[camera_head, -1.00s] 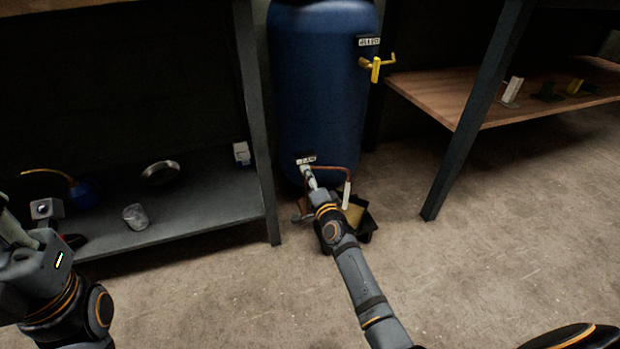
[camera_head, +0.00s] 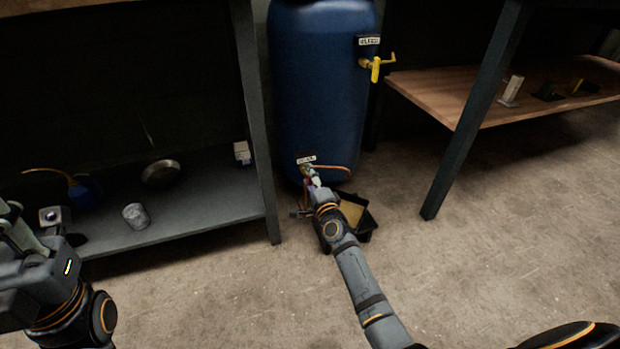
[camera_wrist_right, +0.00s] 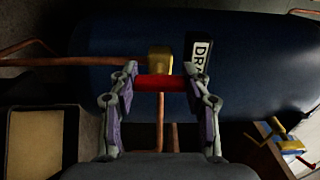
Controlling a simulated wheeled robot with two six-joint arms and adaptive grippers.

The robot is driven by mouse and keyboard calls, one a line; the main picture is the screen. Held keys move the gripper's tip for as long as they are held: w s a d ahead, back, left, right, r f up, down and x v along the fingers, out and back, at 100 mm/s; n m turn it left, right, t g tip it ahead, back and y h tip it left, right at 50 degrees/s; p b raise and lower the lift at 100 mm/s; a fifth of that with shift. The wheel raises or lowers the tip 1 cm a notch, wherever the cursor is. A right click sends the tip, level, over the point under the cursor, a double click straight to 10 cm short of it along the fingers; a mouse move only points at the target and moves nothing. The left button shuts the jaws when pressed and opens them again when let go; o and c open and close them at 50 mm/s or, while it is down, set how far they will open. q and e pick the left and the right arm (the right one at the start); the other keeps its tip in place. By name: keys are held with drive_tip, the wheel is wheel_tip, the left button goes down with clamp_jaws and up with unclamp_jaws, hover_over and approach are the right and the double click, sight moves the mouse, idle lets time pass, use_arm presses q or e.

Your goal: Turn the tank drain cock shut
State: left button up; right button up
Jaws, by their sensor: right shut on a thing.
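The blue tank (camera_head: 318,95) stands upright between two benches. The drain cock (camera_head: 308,170) is low on its front under a white label; a copper pipe (camera_head: 335,168) runs right from it. In the right wrist view its brass body (camera_wrist_right: 160,61) carries a red handle (camera_wrist_right: 160,83), lying crosswise in that picture. My right gripper (camera_head: 315,182) is at the cock, shut on the red handle, with a finger at each end of it in the wrist view (camera_wrist_right: 160,95). No white stream shows below the pipe end. My left gripper (camera_head: 15,235) is at the left edge; its jaws are unclear.
A black tray (camera_head: 368,222) with a tan inside sits on the floor below the cock. A yellow-handled valve (camera_head: 376,68) is higher on the tank. The left shelf (camera_head: 200,215) holds a cup, a round dish and a blue oil can. The floor at right is clear.

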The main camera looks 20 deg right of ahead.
drive_tip(key=o, duration=1.2)
drive_tip(key=shift+s, duration=0.15)
drive_tip(key=s, duration=1.1)
drive_tip(key=shift+s+d, duration=0.2)
drive_tip(key=shift+s, duration=0.2)
